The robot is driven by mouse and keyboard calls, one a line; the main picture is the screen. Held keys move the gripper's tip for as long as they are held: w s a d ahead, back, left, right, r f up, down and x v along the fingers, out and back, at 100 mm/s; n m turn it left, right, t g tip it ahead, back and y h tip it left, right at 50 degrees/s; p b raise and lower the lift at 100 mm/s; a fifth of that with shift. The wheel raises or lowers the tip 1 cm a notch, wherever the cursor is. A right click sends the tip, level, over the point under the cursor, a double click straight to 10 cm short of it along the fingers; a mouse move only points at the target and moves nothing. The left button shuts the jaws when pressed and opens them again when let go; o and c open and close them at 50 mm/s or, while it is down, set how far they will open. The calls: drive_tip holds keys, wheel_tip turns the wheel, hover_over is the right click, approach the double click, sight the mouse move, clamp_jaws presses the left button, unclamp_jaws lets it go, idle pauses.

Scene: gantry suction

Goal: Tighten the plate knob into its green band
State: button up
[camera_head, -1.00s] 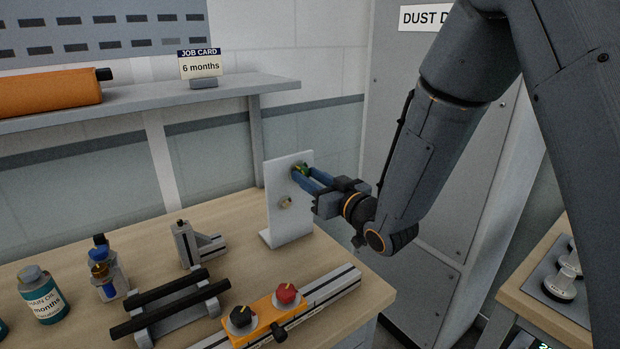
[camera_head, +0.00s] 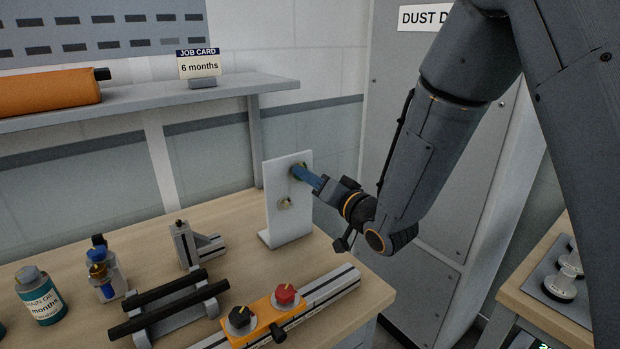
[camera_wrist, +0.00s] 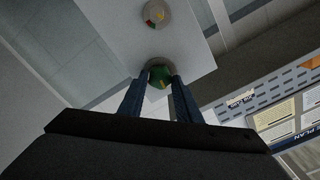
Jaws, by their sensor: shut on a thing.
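A white upright plate (camera_head: 288,228) stands near the right end of the bench; it also shows in the wrist view (camera_wrist: 195,40). My gripper (camera_head: 301,172) reaches its upper part from the right, with blue fingers turned nearly edge-on. In the wrist view, the fingers are shut on a round green knob (camera_wrist: 160,76) at the plate's face. A second round fitting (camera_head: 284,203) sits lower on the plate; the wrist view shows a round fitting (camera_wrist: 155,13) with red, green and yellow marks. The held knob's own pointer and band are too small or hidden to read.
An orange block (camera_head: 262,320) with a black and a red knob sits on a rail in front of the plate. A black-barred stand (camera_head: 170,305), a small metal bracket (camera_head: 190,245) and bottles stand to the left. A shelf (camera_head: 150,102) runs behind; a grey cabinet (camera_head: 400,70) stands right.

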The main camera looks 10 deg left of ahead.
drive_tip(key=shift+m, duration=0.8)
drive_tip(key=o, duration=1.1)
drive_tip(key=shift+a, duration=0.1)
drive_tip(key=shift+c, duration=0.2)
drive_tip(key=shift+d, duration=0.2)
drive_tip(key=b+v, duration=0.2)
drive_tip(key=v, duration=0.5)
drive_tip(key=shift+s+d, duration=0.15)
drive_tip(key=shift+s, duration=0.15)
